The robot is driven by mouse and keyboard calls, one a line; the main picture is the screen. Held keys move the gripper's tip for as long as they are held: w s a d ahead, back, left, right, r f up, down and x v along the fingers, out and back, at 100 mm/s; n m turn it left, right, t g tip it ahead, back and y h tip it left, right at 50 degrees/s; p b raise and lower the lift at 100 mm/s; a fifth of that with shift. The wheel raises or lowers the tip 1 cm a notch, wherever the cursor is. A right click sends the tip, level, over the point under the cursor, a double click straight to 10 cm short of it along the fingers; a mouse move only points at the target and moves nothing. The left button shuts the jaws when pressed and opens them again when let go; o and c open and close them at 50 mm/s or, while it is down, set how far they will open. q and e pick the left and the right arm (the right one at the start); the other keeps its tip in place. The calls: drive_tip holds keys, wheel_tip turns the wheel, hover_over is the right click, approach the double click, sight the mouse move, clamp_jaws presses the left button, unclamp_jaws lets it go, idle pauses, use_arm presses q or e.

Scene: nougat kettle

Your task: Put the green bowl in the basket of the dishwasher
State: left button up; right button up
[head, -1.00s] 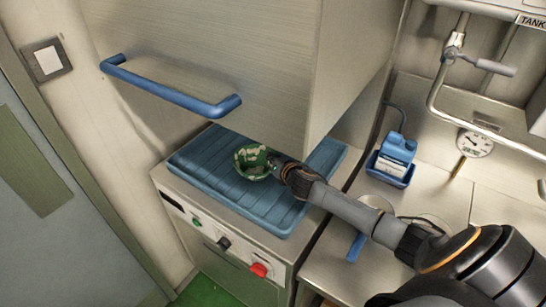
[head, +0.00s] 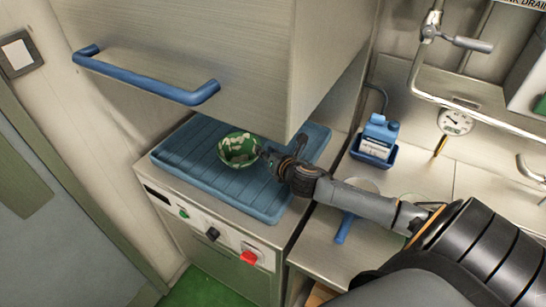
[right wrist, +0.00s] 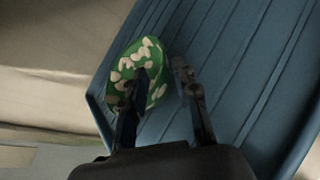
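The green bowl (head: 236,152) with pale patches sits on the blue ribbed tray on top of the dishwasher (head: 215,235). My right gripper (head: 268,156) is at the bowl's right edge. In the right wrist view, its two fingers (right wrist: 160,75) stand apart; one overlaps the bowl (right wrist: 152,62) and the other is just right of it. The bowl's near side lies between the fingertips; I see no firm hold. The dishwasher's raised hood (head: 215,65) has a blue bar handle (head: 150,82). No basket is clearly recognisable. My left gripper is out of view.
The blue tray (head: 180,160) has free room around the bowl. The hood's lower corner hangs close above my right gripper. Pipes and a gauge (head: 455,122) are behind.

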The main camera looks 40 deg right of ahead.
drive_tip(key=shift+v, duration=2.3)
